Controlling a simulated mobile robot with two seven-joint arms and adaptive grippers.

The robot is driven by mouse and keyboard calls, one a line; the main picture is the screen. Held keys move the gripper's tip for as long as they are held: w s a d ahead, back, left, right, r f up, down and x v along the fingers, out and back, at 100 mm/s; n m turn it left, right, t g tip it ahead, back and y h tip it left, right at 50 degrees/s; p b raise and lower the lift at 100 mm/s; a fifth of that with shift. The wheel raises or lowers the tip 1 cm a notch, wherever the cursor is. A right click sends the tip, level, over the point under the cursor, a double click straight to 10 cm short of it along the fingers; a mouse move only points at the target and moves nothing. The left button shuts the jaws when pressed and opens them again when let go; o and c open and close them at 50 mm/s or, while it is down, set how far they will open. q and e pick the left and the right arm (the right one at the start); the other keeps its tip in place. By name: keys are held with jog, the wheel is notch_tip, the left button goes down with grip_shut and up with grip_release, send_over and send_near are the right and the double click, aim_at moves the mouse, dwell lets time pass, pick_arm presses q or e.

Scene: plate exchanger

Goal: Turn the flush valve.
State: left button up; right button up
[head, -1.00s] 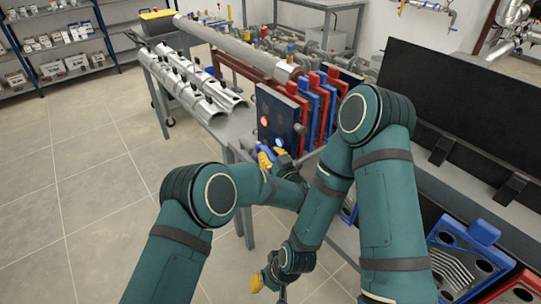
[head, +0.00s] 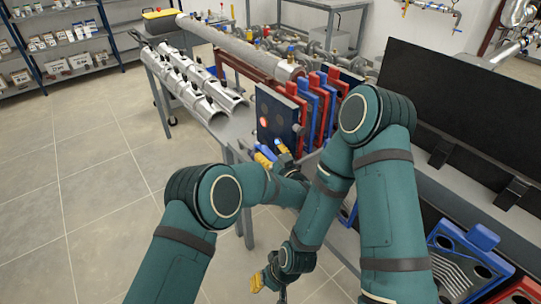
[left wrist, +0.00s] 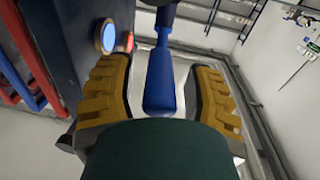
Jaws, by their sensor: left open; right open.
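The flush valve appears as a blue handle (left wrist: 162,80), standing lengthwise between the two yellow fingers of my left gripper (left wrist: 162,92) in the left wrist view. There is a gap on each side, and neither finger visibly touches it. In the head view the left gripper (head: 272,156) is open in front of the exchanger's dark blue end plate (head: 276,112), with the blue handle (head: 266,151) small and partly covered there. My right gripper (head: 268,280) hangs low over the floor, apart from the exchanger; its fingers are small in view.
The end plate carries a lit blue port (left wrist: 108,36) and a red port (left wrist: 129,42), close beside the left finger. Red and blue plates (head: 318,100) stand behind it. A grey table (head: 222,128) holds metal half-shells. Floor at left is clear.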

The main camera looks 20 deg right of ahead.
aim_at(270, 154)
dwell(0.3)
pick_arm(q)
notch_tip(270, 154, up, 10)
jog(key=shift+f, duration=0.1)
dwell(0.4)
